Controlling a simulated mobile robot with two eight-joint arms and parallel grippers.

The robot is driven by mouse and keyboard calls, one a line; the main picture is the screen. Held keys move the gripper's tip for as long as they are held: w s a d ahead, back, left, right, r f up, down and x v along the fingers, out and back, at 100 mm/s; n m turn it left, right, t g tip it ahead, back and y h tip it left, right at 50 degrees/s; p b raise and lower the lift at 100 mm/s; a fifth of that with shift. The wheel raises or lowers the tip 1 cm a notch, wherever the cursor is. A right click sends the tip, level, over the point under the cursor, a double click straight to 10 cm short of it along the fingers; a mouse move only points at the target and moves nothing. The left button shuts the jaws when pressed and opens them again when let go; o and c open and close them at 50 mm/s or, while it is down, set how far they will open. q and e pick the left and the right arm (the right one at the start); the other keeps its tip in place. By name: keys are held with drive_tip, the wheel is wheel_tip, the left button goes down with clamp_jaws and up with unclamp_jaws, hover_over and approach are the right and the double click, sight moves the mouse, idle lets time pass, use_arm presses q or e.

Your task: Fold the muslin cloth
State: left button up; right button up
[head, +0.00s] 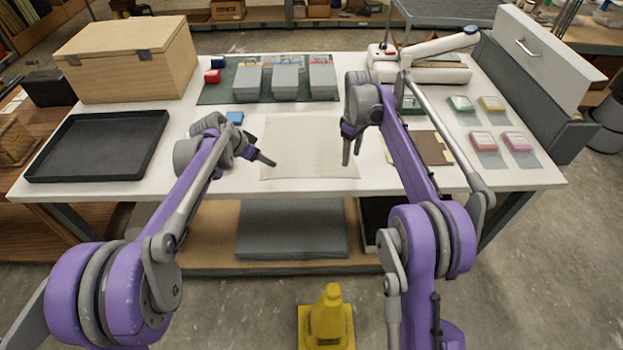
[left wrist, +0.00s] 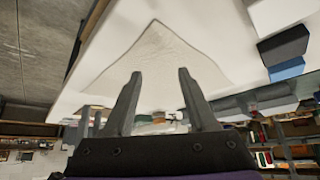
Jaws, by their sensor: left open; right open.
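The muslin cloth (head: 310,148) is a cream, thin sheet lying flat and spread out on the white table, near the front edge in the head view. It also shows in the left wrist view (left wrist: 160,58), beyond the fingertips. My left gripper (head: 268,162) is open and empty at the cloth's left edge. Its two fingers (left wrist: 157,80) stand apart in the left wrist view, with nothing between them. My right gripper (head: 347,152) is open, fingers pointing down, over the right part of the cloth. I cannot tell whether either gripper touches the cloth.
A black tray (head: 98,178) and wooden box (head: 128,60) stand left. A blue block (head: 235,117) lies near the cloth. Grey boxes (head: 285,82) stand on a green mat (head: 214,93) behind. A brown board (head: 432,148) and coloured pieces (head: 483,142) lie right.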

sight(270, 172)
use_arm(q)
drive_tip(key=shift+f, duration=2.2)
use_arm(e)
drive_tip(key=shift+f, duration=2.2)
use_arm(q)
drive_tip(key=shift+f, duration=0.15)
use_arm(e)
drive_tip(key=shift+f, duration=0.15)
use_arm(q)
drive_tip(key=shift+s, duration=0.1)
drive_tip(key=shift+c, duration=0.8)
use_arm(e)
drive_tip(key=shift+s, duration=0.1)
drive_tip(key=shift+c, duration=0.8)
use_arm(q)
clamp_jaws()
use_arm(e)
clamp_jaws()
